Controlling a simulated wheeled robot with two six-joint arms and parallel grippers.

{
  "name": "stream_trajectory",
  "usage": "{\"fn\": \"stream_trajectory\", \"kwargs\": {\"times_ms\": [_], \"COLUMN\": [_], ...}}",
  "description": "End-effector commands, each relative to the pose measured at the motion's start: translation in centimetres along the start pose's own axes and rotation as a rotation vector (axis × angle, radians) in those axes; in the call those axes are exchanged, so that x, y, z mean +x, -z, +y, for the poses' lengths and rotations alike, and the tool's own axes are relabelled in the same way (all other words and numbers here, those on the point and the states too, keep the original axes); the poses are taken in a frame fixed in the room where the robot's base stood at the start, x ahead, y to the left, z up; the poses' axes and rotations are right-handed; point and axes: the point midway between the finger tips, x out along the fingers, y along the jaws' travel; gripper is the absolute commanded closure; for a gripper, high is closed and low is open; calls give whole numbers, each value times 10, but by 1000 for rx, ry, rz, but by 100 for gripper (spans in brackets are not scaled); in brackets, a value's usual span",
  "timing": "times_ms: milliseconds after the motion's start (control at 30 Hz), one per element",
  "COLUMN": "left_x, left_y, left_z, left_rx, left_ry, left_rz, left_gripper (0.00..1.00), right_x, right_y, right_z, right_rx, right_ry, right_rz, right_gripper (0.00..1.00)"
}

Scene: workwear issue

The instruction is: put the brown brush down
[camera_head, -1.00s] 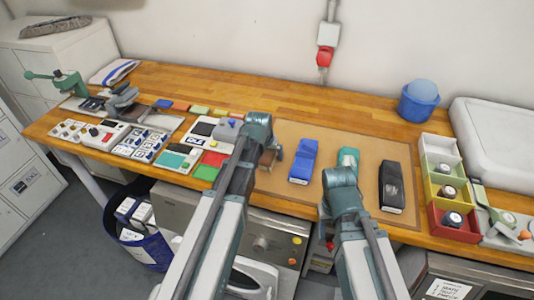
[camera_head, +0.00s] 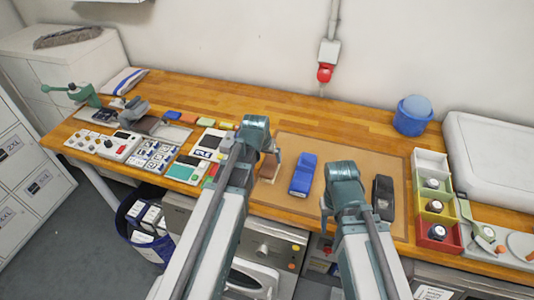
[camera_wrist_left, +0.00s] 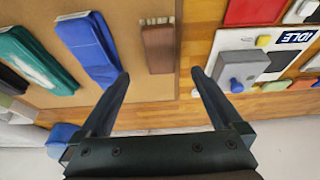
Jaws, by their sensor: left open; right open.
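The brown brush (camera_head: 269,165) lies at the left edge of the tan mat, mostly hidden by my left arm in the head view. In the left wrist view the brown brush (camera_wrist_left: 158,46) lies lengthwise, its near end between my left fingertips (camera_wrist_left: 160,75), with gaps at both sides. My left gripper (camera_head: 264,153) is open and not clamped on it. A blue brush (camera_head: 303,174) lies to its right, and a black one (camera_head: 383,197) further right. A green brush (camera_wrist_left: 36,60) shows in the wrist view. My right gripper (camera_head: 343,190) is open, over the mat; its fingers are mostly hidden.
The tan mat (camera_head: 340,150) lies on the wooden bench (camera_head: 290,115). Control panels and coloured tiles fill the left. Red, yellow, green and white bins (camera_head: 437,232) and a blue tub (camera_head: 411,117) stand right. The bench's back strip is mostly clear.

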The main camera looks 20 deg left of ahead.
Motion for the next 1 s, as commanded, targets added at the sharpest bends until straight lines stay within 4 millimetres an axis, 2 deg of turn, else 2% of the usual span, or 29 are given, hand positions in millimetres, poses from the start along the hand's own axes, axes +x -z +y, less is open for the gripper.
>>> {"fn": "stream_trajectory", "kwargs": {"times_ms": [100,167,267,300,400,500,600,733,1000], "left_x": [-1,-2,-10,-15,-29,-42,-53,-59,-58], "left_y": [-2,-12,-46,-64,-108,-144,-168,-180,-181], "left_z": [3,14,52,68,102,124,136,141,141], "left_rx": [4,21,83,116,191,253,295,316,316], "left_ry": [-1,-5,-14,-15,-6,12,29,43,43], "left_rz": [-5,-27,-110,-153,-260,-346,-403,-437,-440], "left_gripper": [0,0,0,0,0,0,0,0,0], "right_x": [0,0,0,0,0,0,0,0,1], "right_y": [0,0,0,0,0,0,0,0,0], "right_z": [0,0,0,0,0,0,0,0,0], "right_rx": [0,0,0,0,0,0,0,0,0], "right_ry": [0,0,0,0,0,0,0,0,0], "right_rz": [0,0,0,0,0,0,0,0,0], "right_gripper": [50,50,50,50,50,50,50,50,50]}}
